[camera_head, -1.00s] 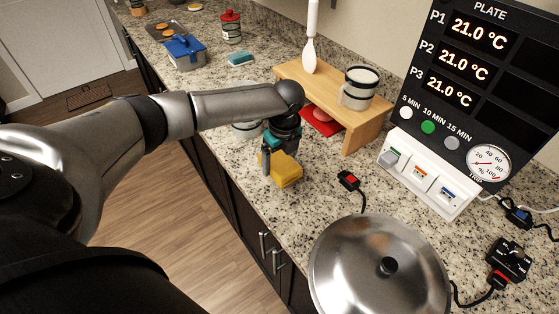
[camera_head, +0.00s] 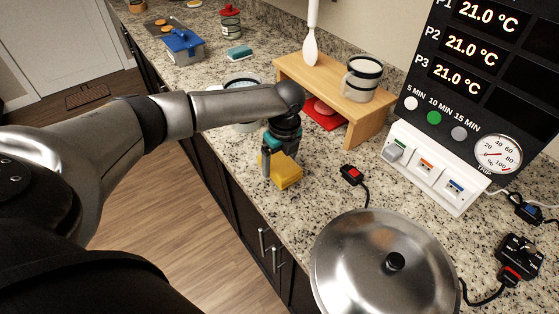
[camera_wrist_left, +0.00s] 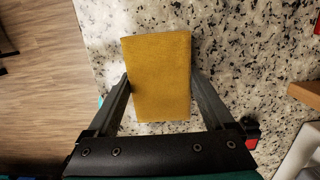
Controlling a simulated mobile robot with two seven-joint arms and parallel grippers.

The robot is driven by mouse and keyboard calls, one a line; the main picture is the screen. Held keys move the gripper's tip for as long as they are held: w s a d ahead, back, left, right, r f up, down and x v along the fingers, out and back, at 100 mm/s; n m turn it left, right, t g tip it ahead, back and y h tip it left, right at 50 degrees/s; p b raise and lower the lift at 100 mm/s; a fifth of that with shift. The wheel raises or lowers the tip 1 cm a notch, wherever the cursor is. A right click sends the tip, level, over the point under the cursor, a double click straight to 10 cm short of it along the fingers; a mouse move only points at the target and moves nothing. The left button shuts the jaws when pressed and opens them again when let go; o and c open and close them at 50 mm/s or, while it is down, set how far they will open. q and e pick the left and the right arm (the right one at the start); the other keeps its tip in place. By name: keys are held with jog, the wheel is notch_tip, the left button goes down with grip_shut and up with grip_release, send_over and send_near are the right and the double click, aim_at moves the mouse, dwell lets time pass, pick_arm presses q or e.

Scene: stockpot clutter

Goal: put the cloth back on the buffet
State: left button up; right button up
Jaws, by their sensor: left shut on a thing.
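The yellow cloth (camera_head: 287,172) is a folded block at the front edge of the speckled granite counter, which is the buffet (camera_head: 325,190). My left gripper (camera_head: 281,172) is over it, pointing down, with its fingers on either side. In the left wrist view the cloth (camera_wrist_left: 161,78) lies between the two fingers (camera_wrist_left: 160,92), with granite behind it and wood floor to the left. I cannot tell whether the cloth touches the counter or is held just above it. My right gripper does not show.
A steel lid (camera_head: 360,262) with a black knob lies in front. A wooden riser (camera_head: 327,88) bears a striped mug (camera_head: 361,78) and a white spoon (camera_head: 310,48). A pot (camera_head: 240,88) stands behind my left wrist. A small red-topped black device (camera_head: 352,174) is right of the cloth.

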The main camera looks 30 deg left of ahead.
pick_arm(q)
jog(key=shift+f, duration=0.45)
jog(key=o, duration=1.1)
jog(key=shift+c, duration=0.2)
